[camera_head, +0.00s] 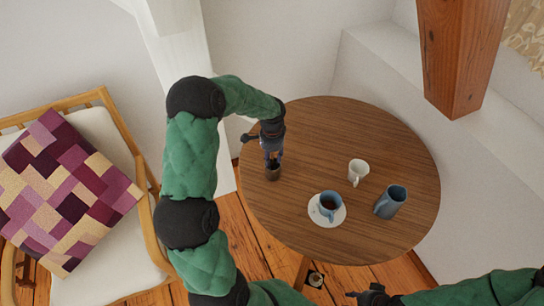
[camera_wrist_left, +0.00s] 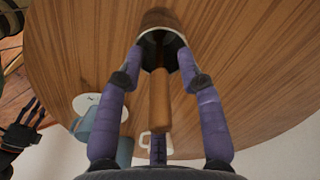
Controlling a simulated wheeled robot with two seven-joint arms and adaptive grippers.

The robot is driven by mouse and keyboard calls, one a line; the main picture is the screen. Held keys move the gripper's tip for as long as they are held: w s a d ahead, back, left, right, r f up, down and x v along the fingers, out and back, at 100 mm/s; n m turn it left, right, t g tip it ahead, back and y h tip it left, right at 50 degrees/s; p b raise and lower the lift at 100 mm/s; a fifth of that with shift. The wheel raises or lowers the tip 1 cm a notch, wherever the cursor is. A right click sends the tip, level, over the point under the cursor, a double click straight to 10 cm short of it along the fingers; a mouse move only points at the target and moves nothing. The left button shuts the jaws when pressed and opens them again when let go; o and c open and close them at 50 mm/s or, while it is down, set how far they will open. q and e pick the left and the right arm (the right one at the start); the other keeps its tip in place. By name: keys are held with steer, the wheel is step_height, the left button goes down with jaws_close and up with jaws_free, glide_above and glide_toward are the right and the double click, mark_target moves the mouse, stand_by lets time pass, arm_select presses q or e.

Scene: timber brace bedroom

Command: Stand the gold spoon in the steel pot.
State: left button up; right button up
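The dark steel pot (camera_head: 273,174) stands near the left edge of the round wooden table. In the left wrist view its pale rim (camera_wrist_left: 148,38) and dark inside show between my fingertips. The gold spoon's handle (camera_wrist_left: 159,98) rises from the pot's mouth toward my palm; its lower end is hidden inside the pot. My left gripper (camera_head: 272,158) is above the pot, and in the left wrist view its purple fingers (camera_wrist_left: 162,62) are apart, on either side of the handle with gaps. My right gripper (camera_head: 372,294) is low, off the table's front edge, its fingers apart and empty.
On the table (camera_head: 340,125) stand a white cup (camera_head: 358,171), a blue cup (camera_head: 329,204) on a white saucer (camera_head: 318,218), and a blue-grey mug (camera_head: 390,202). A wooden post (camera_head: 455,60) stands at the back right; a cushioned chair (camera_head: 90,130) is at left.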

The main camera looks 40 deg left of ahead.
arm_select(q)
step_height(320, 180, up, 12)
steer(key=p, duration=0.3)
steer(key=shift+r, duration=0.2)
stand_by(0.5)
